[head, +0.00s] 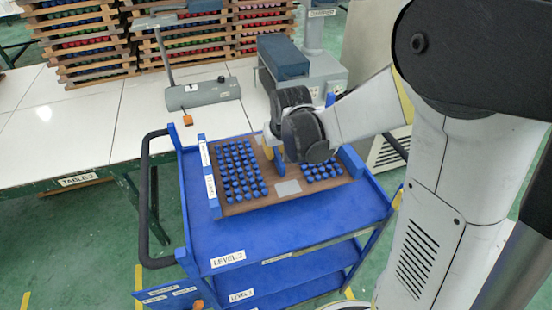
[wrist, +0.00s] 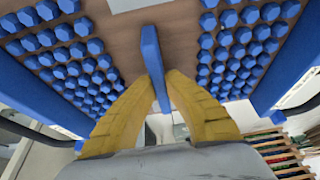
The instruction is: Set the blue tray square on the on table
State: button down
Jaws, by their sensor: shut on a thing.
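The blue tray (head: 274,203) is a brown board with blue end walls and rows of blue knobs on both sides of a central blue handle. It is over the top level of the blue trolley; I cannot tell whether it touches that level. My gripper (head: 270,158) is above the tray's middle, its yellow fingers shut on the upright handle. In the wrist view my gripper (wrist: 160,82) has one finger on each side of the handle, with the tray's board (wrist: 122,40) beyond. The white table (head: 60,125) stands to the left, behind the trolley.
The blue trolley (head: 290,235) has a black side rail (head: 147,200) between it and the table. On the table are a grey stand (head: 203,93) with an orange button and stacks of wooden trays (head: 82,40). A grey device with a dark blue top (head: 283,58) stands behind. The table's front left is clear.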

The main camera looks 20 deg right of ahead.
aim_at(276, 151)
jog(key=shift+r, duration=0.9)
jog(key=shift+r, duration=0.1)
notch_tip(276, 151, up, 9)
jog(key=p, duration=0.7)
